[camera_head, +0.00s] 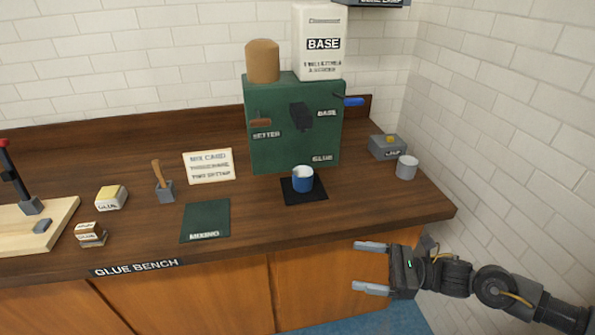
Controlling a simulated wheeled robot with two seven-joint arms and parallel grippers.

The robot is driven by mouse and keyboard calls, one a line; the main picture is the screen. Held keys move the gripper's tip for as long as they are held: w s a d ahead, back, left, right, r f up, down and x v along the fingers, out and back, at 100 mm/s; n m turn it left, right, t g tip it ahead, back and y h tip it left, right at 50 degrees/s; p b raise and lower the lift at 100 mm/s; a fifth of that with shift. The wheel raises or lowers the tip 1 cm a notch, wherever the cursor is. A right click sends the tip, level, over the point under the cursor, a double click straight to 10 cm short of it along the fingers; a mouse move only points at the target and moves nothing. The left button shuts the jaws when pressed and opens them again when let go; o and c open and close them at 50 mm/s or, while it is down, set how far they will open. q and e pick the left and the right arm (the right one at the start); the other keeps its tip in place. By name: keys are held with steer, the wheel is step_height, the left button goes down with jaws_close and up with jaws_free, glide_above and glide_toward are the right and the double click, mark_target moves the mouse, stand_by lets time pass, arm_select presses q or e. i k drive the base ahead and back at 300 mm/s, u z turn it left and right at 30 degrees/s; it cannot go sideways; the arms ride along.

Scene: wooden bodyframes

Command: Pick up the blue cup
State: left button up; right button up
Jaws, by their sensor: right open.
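The blue cup (303,181) has a white inside and stands upright on a small black pad (290,198) in front of a green dispenser box. My right gripper (370,268) comes in from the lower right, in front of the bench's front edge. Its two fingers are apart with nothing between them. It is nearer to me than the cup, lower in the picture and to the cup's right, not touching it. My left gripper does not show.
The green dispenser (268,110) stands behind the cup. A grey cup (406,167) and a grey button box (387,147) stand to the right. A dark green mixing mat (206,217) lies to the left. The wooden bench top (375,205) is clear right of the pad.

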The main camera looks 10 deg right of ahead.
mark_target(302, 175)
steer(key=i, duration=1.1)
